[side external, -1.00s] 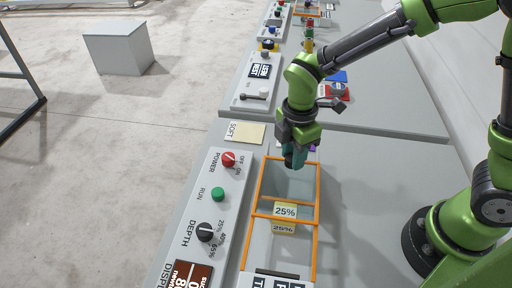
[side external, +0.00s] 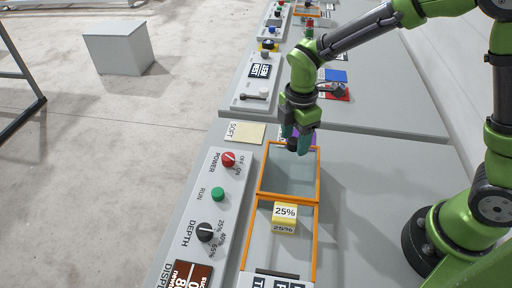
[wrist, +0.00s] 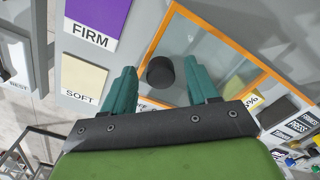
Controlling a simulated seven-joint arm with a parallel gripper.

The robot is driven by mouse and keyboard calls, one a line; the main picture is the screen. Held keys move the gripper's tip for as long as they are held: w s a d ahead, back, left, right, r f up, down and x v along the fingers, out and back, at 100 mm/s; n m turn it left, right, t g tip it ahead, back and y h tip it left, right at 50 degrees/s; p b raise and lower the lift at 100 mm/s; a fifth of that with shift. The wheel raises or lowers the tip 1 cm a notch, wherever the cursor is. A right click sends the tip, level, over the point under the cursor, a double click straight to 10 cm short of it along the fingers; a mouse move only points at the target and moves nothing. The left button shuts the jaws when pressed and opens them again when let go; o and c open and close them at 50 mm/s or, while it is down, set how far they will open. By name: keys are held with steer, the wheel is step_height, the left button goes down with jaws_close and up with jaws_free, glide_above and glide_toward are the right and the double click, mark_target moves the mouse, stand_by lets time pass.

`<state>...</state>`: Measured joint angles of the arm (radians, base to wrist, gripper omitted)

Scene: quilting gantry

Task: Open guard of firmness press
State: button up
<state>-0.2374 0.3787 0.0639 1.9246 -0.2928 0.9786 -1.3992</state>
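The firmness press guard (side external: 290,176) is a clear panel in an orange frame, at the far end of the press in the side view. Its near edge lies just beyond the yellow 25% block (side external: 285,212). A round black knob (wrist: 160,73) on the guard shows in the wrist view. My gripper (side external: 298,143) points down at the guard's far end. In the wrist view the teal fingers of my gripper (wrist: 161,76) are apart, with the knob between them and a gap showing on each side.
The control panel (side external: 203,226) with red, green and black knobs lies left of the press. A cream SOFT pad (side external: 244,132) and purple FIRM pad (wrist: 95,22) lie beyond the guard. The bench right of the press is clear.

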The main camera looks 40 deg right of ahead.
step_height(320, 180, up, 17)
stand_by(0.7)
steer(key=s+d+m+t+y, duration=0.1)
steer(key=s+d+m+t, duration=0.2)
steer(key=s+m, duration=0.4)
steer(key=s+d+m+t+y, duration=0.1)
steer(key=s+d+m+t, duration=0.3)
steer(key=m, duration=0.9)
steer(key=s+d, duration=0.1)
steer(key=s, duration=0.1)
steer(key=shift+s+m, duration=0.35)
steer(key=shift+m, duration=0.05)
steer(key=shift+f, duration=0.1)
